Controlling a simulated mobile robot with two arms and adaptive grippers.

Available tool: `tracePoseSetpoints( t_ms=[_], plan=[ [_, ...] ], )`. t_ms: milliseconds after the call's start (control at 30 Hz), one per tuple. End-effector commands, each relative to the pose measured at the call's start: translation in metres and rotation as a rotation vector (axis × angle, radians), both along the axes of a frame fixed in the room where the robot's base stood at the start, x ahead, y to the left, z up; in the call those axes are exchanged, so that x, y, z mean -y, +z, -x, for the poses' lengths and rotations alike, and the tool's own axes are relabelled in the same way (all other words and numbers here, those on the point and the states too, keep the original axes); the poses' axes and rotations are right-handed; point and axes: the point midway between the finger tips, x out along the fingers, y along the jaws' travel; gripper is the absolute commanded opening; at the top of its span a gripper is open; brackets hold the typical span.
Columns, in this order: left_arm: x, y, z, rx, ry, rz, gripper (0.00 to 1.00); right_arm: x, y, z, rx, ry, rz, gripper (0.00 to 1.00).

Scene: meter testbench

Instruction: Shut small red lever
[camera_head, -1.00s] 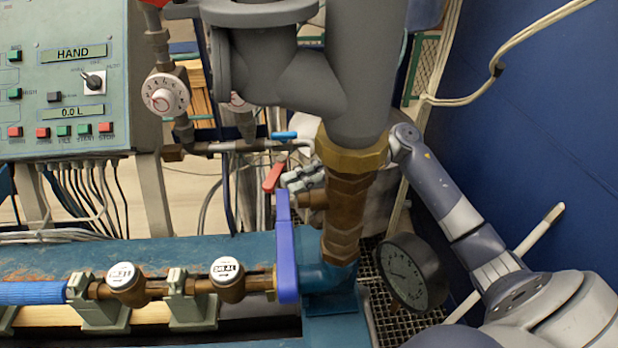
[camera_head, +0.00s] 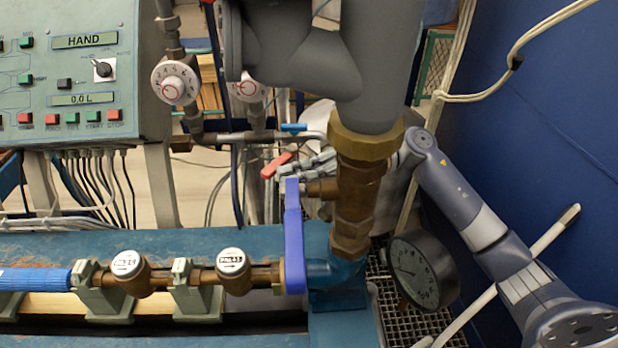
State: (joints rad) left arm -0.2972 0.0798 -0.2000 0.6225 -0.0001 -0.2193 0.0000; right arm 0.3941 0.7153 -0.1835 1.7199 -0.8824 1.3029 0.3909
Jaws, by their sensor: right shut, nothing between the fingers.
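The small red lever (camera_head: 276,165) shows in the head view left of the brown vertical pipe, slanting up to the right. My right gripper (camera_head: 299,167) is shut and empty, with its fingertips close to the lever's right side. Whether they touch it I cannot tell. My right arm comes in from the right and passes behind the brown pipe, which hides part of the wrist. My left gripper is not in view.
A large blue lever (camera_head: 293,240) stands upright just below the red one. A small blue lever (camera_head: 293,127) lies above it. The brown pipe (camera_head: 354,195) and a black gauge (camera_head: 423,269) stand near my right arm. A control panel (camera_head: 75,75) is at left.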

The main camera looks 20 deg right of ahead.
Motion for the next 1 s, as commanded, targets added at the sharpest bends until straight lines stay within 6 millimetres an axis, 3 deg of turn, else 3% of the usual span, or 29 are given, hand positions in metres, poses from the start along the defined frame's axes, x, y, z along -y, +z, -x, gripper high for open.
tracePoseSetpoints(
  t_ms=[333,467,800,1000],
  plan=[
    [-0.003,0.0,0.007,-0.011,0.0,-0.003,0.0,0.0,0.0,0.0,-0.001,-0.001,0.0,0.0],
    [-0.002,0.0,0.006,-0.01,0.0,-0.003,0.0,0.01,0.0,-0.001,-0.003,-0.003,0.001,0.0],
    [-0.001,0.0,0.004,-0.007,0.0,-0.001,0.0,0.078,0.0,0.002,-0.003,-0.004,0.003,0.0],
    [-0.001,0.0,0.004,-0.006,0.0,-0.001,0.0,0.108,0.0,0.003,-0.001,-0.001,0.001,0.0]
  ],
)
